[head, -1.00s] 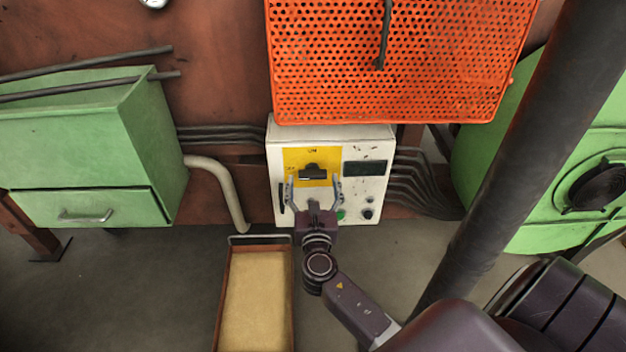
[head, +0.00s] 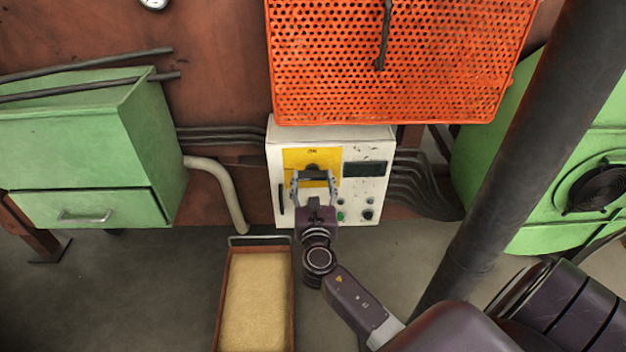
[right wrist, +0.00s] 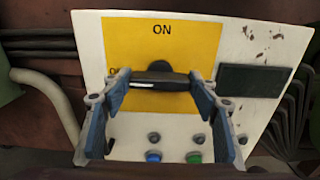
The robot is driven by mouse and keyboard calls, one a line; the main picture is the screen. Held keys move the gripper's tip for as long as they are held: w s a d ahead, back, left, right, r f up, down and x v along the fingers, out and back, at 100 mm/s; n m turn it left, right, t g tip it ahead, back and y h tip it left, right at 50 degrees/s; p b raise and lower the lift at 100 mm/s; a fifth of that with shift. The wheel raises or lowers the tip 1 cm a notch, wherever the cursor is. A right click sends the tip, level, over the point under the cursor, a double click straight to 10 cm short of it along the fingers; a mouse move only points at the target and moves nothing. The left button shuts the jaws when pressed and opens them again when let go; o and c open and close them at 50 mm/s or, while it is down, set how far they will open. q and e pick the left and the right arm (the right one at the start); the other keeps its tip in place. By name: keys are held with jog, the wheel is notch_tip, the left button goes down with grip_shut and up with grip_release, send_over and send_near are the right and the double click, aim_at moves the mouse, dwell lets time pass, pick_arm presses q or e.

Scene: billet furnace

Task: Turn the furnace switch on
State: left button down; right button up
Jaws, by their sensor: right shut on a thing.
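The furnace switch is a dark handle (right wrist: 161,80) on a yellow plate (right wrist: 190,36), with "ON" printed at the top and partly hidden lettering at the left. In the right wrist view the handle lies level. The plate is on a white control box (head: 365,145) in the middle of the head view. My right gripper (head: 314,178) is in front of the box, with its fingers shut on the two ends of the handle; it also shows in the right wrist view (right wrist: 161,88). My left gripper is not in view.
An orange perforated panel (head: 440,60) hangs above the box. A tray with a tan filling and a brown rim (head: 225,300) stands on the floor below. A green cabinet (head: 75,110) is at the left. A dark screen (right wrist: 254,78) and several buttons are near the switch.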

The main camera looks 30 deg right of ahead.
jog(key=shift+m, duration=0.3)
jog(key=m+b, duration=0.2)
jog(key=m, duration=0.3)
jog(key=shift+f, duration=0.15)
jog(key=m+b, duration=0.2)
jog(key=m, duration=0.2)
jog(key=m+b, duration=0.3)
jog(key=m, duration=0.4)
jog(key=shift+m+b, duration=0.3)
jog(key=shift+m, duration=0.2)
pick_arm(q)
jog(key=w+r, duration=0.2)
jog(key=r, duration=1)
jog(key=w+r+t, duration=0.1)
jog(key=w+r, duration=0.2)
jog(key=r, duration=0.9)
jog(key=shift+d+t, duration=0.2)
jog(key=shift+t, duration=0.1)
pick_arm(e)
jog(key=shift+m, duration=0.3)
